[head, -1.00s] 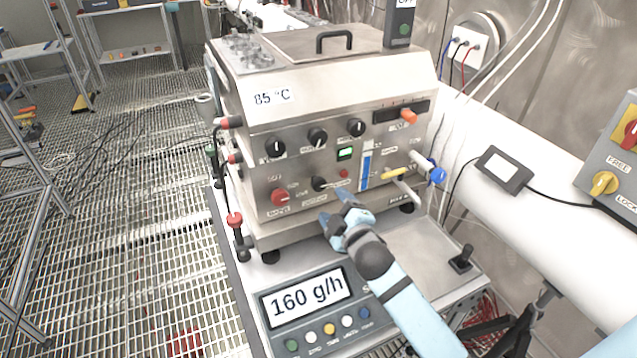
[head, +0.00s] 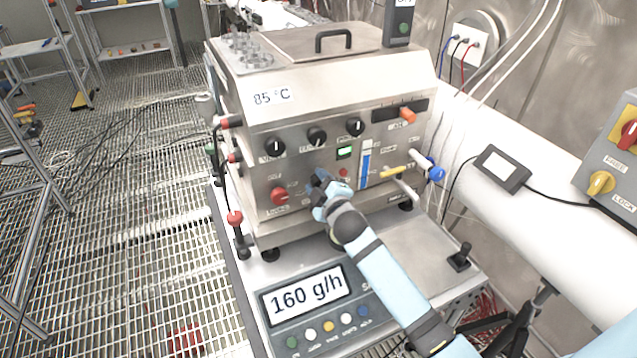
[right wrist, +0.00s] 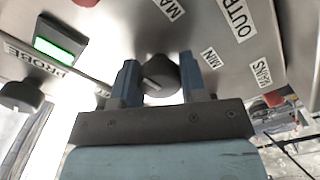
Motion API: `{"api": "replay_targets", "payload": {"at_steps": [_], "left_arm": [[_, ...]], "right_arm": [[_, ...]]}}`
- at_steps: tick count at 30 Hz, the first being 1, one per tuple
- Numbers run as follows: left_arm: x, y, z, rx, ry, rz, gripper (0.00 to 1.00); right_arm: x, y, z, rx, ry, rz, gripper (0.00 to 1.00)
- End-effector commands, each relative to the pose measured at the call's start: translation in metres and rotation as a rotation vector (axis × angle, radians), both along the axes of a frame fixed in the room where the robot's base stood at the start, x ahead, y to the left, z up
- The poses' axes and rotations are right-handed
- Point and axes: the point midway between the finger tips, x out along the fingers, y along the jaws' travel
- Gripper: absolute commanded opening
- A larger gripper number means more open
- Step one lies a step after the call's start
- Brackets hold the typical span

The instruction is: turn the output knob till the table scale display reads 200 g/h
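The steel machine's output knob (right wrist: 160,77) is black with a pale pointer line, beside the OUTPUT label and between MIN and MAX in the right wrist view. My right gripper (right wrist: 160,82) has one finger on each side of this knob, closed in on it. In the head view my right gripper (head: 321,192) is at the lower front panel and hides most of the knob. The table scale display (head: 306,296) reads 160 g/h. My left gripper is not in view.
A red knob (head: 280,196) is left of my right gripper, with several black knobs (head: 316,137) above. A yellow-handled valve (head: 394,171) and blue-ended tap (head: 435,173) are to the right. A small black joystick (head: 461,256) stands on the bench.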

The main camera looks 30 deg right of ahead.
Motion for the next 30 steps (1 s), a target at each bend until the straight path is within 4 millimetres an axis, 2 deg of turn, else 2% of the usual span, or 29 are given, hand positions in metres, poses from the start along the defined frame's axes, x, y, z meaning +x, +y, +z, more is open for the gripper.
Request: {"api": "replay_targets", "payload": {"at_steps": [1, 2, 3, 6, 13, 21, 22, 25, 30], "left_arm": [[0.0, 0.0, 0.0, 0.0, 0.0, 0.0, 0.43], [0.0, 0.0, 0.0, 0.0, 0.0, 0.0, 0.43], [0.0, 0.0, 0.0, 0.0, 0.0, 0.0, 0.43], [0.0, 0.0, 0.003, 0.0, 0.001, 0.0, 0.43], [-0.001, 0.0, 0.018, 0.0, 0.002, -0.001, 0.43], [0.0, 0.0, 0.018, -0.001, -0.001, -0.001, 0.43], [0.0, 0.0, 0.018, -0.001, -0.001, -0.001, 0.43], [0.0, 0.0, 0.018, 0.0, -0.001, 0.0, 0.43], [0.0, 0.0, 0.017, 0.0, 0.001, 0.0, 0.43]], "right_arm": [[0.0, 0.0, 0.0, 0.0, 0.0, 0.0, 0.24], [0.0, 0.0, 0.0, 0.0, 0.0, 0.0, 0.17], [0.0, 0.0, 0.0, 0.0, 0.0, 0.0, 0.16], [0.0, 0.0, 0.001, 0.033, -0.001, 0.0, 0.16], [0.0, 0.0, 0.002, 0.337, -0.018, 0.0, 0.16], [0.0, 0.0, 0.0, 0.356, -0.02, 0.0, 0.16], [0.0, 0.0, 0.0, 0.356, -0.02, 0.0, 0.42], [0.0, 0.0, 0.0, 0.356, -0.02, 0.0, 0.65], [0.0, 0.0, 0.0, 0.355, -0.02, 0.0, 0.65]]}}
